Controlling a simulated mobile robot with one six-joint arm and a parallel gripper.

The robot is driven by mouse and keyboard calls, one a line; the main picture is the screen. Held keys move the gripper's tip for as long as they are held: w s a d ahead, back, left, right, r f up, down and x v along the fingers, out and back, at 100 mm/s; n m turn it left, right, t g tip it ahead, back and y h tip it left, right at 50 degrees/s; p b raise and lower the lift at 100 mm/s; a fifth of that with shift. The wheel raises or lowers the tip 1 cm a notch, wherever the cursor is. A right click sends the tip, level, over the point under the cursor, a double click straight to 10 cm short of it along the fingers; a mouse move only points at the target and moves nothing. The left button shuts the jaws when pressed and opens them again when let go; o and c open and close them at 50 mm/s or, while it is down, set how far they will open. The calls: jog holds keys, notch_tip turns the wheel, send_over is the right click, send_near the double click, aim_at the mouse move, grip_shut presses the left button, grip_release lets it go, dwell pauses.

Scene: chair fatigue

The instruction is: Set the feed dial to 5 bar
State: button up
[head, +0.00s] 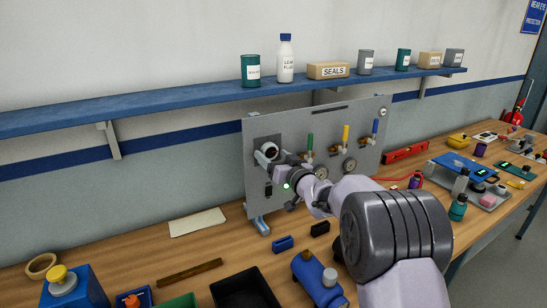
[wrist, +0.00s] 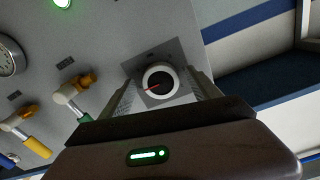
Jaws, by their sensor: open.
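The feed dial (wrist: 160,82) is a round knob with a pale rim and dark face on a square plate of the grey panel. A red pointer on its face points left and slightly down in the wrist view. In the head view the dial (head: 268,150) is partly covered by my gripper (head: 266,158). My gripper (wrist: 164,88) is open in the wrist view, with one finger on each side of the dial. I cannot tell whether either finger touches it. The scale marks around the dial are too small to read.
The panel (head: 330,118) carries green, yellow and blue valve levers and gauges beside the dial. A green light (wrist: 62,3) glows on it. A shelf (head: 200,101) with tins and a bottle runs above. Blocks, a black tray (head: 245,290) and a blue cylinder (head: 310,275) lie on the bench.

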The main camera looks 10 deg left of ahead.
jog(key=shift+d, duration=0.1)
jog(key=p+v, duration=0.1)
jog(key=v, duration=1.6)
jog(key=shift+s, duration=0.2)
jog(key=shift+d, duration=0.1)
jog(key=s+d+r+m+g+h+b, duration=0.1)
jog(key=s+d+r+m+h+b, duration=0.1)
jog(key=s+d+m+h, duration=0.6)
jog(key=s+f+g+b, duration=0.1)
jog(key=s+f+g, duration=0.3)
jog(key=s, duration=1)
jog(key=s+f+m+g, duration=0.1)
jog(key=s+f+g, duration=0.3)
jog(key=s, duration=1)
jog(key=shift+b, duration=0.35)
